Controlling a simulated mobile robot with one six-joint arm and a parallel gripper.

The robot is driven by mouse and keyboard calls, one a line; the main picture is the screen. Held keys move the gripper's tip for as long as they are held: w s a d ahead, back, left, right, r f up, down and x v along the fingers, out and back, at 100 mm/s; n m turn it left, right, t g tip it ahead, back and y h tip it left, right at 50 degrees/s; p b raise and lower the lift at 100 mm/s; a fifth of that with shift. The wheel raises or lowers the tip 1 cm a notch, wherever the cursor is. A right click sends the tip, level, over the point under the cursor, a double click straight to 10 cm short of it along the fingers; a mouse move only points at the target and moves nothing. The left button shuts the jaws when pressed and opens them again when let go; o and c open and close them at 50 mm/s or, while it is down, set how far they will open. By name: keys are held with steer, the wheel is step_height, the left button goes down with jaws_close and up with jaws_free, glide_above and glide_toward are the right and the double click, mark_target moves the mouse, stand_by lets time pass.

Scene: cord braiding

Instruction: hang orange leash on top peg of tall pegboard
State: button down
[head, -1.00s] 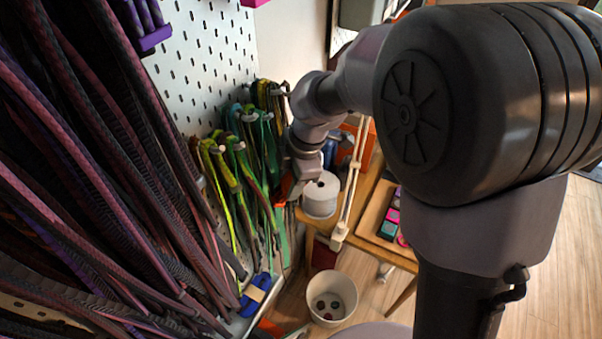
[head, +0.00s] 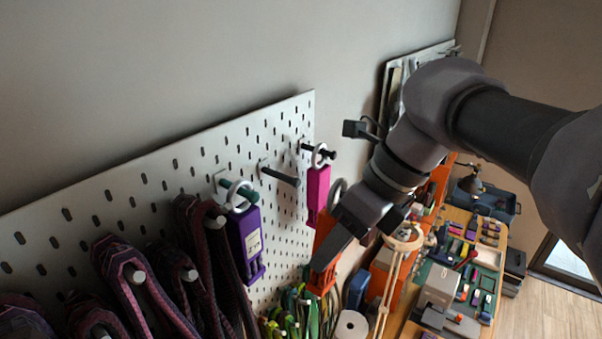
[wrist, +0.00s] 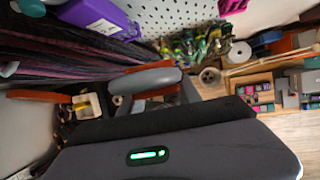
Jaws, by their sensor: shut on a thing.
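The orange leash (head: 323,279) is an orange piece with a pale ring above it, like the pink and purple ones hanging nearby. My gripper (head: 334,244) is shut on its body in the head view, with a dark finger across it. The leash is in the air, to the right of the tall pegboard (head: 155,185) and apart from its pegs. A bare peg (head: 281,176) sticks out near the board's top. In the wrist view my gripper (wrist: 150,82) shows with orange parts beside it; its grip is partly hidden.
A purple leash (head: 246,243) hangs on the peg left of the bare one, and a pink leash (head: 318,189) on the peg to its right. Dark braided cords (head: 140,285) fill the lower left. A cluttered workbench (head: 455,285) stands at right.

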steer(key=shift+w+a+f, duration=0.25)
steer(key=shift+w+a, duration=0.4)
steer(key=shift+a, duration=0.15)
steer(key=w+a, duration=0.4)
steer(key=a, duration=0.1)
steer(key=shift+a+f, duration=0.2)
steer(key=shift+f, duration=0.15)
steer(key=shift+f, duration=0.2)
steer(key=c, duration=0.8)
jaws_free()
steer(key=shift+o, duration=0.2)
